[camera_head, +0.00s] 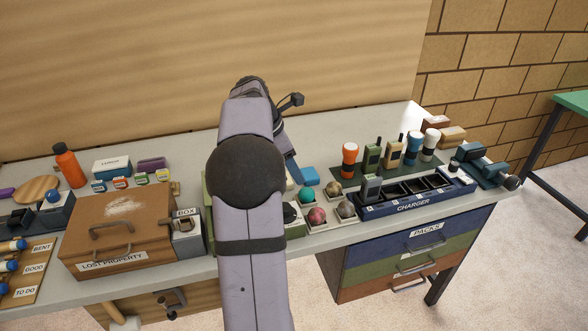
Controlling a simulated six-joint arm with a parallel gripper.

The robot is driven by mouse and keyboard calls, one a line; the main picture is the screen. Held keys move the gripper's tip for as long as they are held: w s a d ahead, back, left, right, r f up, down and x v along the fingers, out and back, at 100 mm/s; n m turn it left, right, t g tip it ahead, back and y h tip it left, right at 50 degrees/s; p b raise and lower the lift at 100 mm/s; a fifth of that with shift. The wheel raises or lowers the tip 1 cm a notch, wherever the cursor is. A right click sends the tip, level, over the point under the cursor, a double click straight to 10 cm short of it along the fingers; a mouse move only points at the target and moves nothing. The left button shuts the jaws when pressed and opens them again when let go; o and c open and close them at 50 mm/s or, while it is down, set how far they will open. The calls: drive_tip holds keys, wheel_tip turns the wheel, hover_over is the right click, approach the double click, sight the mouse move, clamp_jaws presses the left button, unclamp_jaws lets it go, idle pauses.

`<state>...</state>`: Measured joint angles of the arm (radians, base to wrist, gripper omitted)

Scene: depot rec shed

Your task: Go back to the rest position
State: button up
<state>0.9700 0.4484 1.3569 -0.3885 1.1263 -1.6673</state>
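My arm (252,262) rises from the bottom of the picture over the bench (352,118). Its dark elbow joint is in the middle, and the wrist is higher up, in front of the plywood wall. A small black camera on a bracket sticks out to the right of the wrist. My gripper is mostly or wholly hidden behind my own arm. I cannot make out its fingertips, whether it is open, or whether it holds anything.
Left are a LOST PROPERTY case (118,236), an orange bottle (68,166) and a BOX container (187,240). Right are balls in a tray, a CHARGER rack (412,206) with a radio, standing torches and radios, and a teal vise (482,163). PACKS drawers (408,252) hang below.

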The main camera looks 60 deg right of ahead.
idle(0.4)
drive_tip(key=w+a+f+m+t+y+p, duration=0.1)
drive_tip(key=w+a+f, duration=0.15)
drive_tip(key=a, duration=0.65)
drive_tip(key=w+a+f+m, duration=0.15)
drive_tip(key=w+a, duration=0.25)
drive_tip(key=a, duration=0.4)
drive_tip(key=w+a+f+m+t+y+p, duration=0.1)
drive_tip(key=w+a, duration=0.2)
drive_tip(key=a, duration=0.6)
drive_tip(key=s+a+f+m, duration=0.2)
drive_tip(key=s+a, duration=0.1)
drive_tip(key=a, duration=0.4)
drive_tip(key=s+a+f+m+y, duration=0.1)
drive_tip(key=s+a+f+m, duration=0.1)
drive_tip(key=a, duration=0.5)
drive_tip(key=s+a+f+m+y, duration=0.1)
drive_tip(key=s+a+f+m, duration=0.1)
drive_tip(key=s+a, duration=0.3)
drive_tip(key=a+f, duration=0.1)
drive_tip(key=a, duration=0.1)
drive_tip(key=shift+a+f, duration=0.2)
drive_tip(key=shift+a, duration=0.15)
drive_tip(key=shift+w, duration=0.1)
